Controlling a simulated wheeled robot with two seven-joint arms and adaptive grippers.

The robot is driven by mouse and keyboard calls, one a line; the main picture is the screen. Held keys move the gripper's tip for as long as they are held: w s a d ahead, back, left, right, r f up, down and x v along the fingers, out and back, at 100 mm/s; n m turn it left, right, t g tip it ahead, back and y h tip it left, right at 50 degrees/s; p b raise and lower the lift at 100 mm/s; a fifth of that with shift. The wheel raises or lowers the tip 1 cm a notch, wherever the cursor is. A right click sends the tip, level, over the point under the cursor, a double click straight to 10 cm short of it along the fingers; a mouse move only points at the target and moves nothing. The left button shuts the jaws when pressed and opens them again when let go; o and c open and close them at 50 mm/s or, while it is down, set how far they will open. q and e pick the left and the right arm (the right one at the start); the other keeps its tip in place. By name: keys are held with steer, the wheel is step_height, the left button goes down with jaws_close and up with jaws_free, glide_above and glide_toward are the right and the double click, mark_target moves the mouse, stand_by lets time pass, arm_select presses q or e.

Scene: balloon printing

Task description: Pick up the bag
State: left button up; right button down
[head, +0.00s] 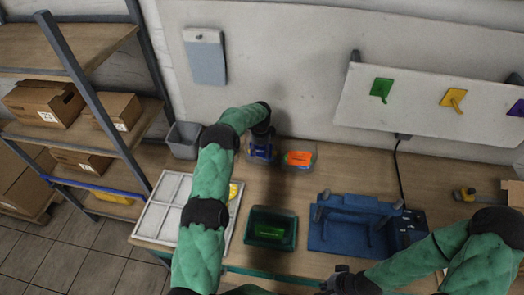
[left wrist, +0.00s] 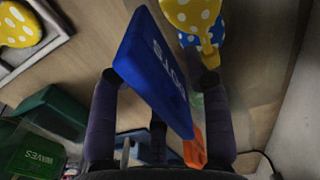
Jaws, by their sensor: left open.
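A blue bag (left wrist: 152,72) with pale lettering stands tilted between the fingers of my left gripper (left wrist: 160,78) in the left wrist view. The fingers are open on either side of it; whether they touch it I cannot tell. In the head view my left gripper (head: 262,140) points down over the blue bag (head: 262,153) at the back of the table, partly hiding it. An orange bag (head: 299,158) lies just to the right. A green bag marked WAVES (left wrist: 35,157) lies in a dark green bin (head: 272,212). My right gripper (head: 342,281) is at the front edge, its fingers unclear.
A white divided tray (head: 150,220) lies left, partly behind my left arm. A grey bin (head: 183,139) stands behind it. A blue press-like frame (head: 360,225) stands right of the green bin. Yellow and blue dotted balloons (left wrist: 195,18) show near the left gripper.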

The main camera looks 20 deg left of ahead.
arm_select(q)
steer(key=shift+w+f, duration=0.1)
steer(key=shift+f, duration=1.15)
jaws_close()
steer(key=shift+r, duration=0.1)
